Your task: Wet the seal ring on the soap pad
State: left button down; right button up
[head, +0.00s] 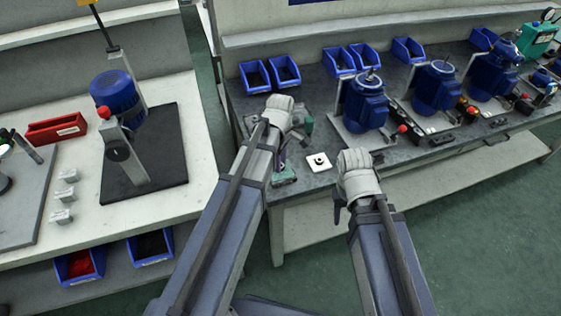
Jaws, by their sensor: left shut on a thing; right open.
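A small white square pad (319,162) lies on the grey bench top between my two grippers. It looks like the soap pad, and a small dark round shape sits at its middle; I cannot tell whether this is part of the pad or a ring. My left gripper (279,108) is above the bench, up and left of the pad and apart from it. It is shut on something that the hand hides. I cannot make out the seal ring for certain. My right gripper (356,164) is open, right of the pad near the bench's front edge.
Green-and-grey fixture parts (284,174) lie on the bench beside and below my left gripper. A blue pump motor (364,102) stands close behind my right gripper, with more to the right. Blue bins (285,70) line the back. A side table (200,165) stands left.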

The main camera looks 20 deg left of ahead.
pick_arm(q)
jog(key=shift+f+b, duration=0.55)
jog(key=shift+b, duration=0.05)
dwell(1.7)
jog(key=shift+r, duration=0.1)
notch_tip(320, 180, up, 7)
jog(key=p, duration=0.7)
dwell(0.6)
notch_tip(320, 180, up, 3)
jog(key=p, duration=0.3)
